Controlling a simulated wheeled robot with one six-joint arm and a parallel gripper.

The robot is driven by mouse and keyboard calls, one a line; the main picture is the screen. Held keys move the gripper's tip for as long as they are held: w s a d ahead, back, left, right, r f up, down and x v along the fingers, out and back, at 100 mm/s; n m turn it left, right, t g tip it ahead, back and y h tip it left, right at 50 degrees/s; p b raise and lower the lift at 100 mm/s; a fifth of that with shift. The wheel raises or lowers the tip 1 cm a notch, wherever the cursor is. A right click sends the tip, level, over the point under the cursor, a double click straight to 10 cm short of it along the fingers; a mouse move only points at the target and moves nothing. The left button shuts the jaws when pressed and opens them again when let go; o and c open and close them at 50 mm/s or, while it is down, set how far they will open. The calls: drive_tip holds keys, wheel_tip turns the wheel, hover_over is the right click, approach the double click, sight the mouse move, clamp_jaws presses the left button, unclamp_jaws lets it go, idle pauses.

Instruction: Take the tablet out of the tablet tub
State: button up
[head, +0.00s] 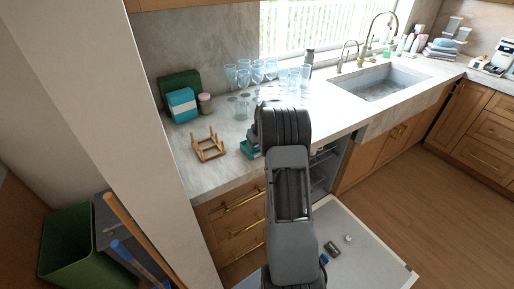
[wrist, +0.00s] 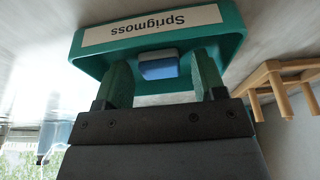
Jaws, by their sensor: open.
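The teal tablet tub (wrist: 236,48), with a white label reading "Sprigmoss", fills the upper part of the wrist view. A blue tablet (wrist: 158,68) sits in it. My gripper (wrist: 161,66) is open, with its two green-padded fingers reaching into the tub on either side of the tablet. A gap shows between each finger and the tablet. In the head view the tub (head: 249,150) stands on the counter, mostly hidden behind my arm, which also hides the fingers.
A small wooden rack (head: 208,148) stands left of the tub. Several glasses (head: 257,72) stand behind my arm, with a teal box (head: 182,104) and a jar (head: 205,103) at the back left. The dishwasher door (head: 370,262) hangs open below; small items lie on it.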

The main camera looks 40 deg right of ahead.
drive_tip(key=shift+c, duration=0.4)
drive_tip(key=c, duration=0.6)
drive_tip(key=shift+r, duration=0.15)
drive_tip(key=shift+r+p, duration=1.7)
drive_tip(key=shift+r, duration=1.2)
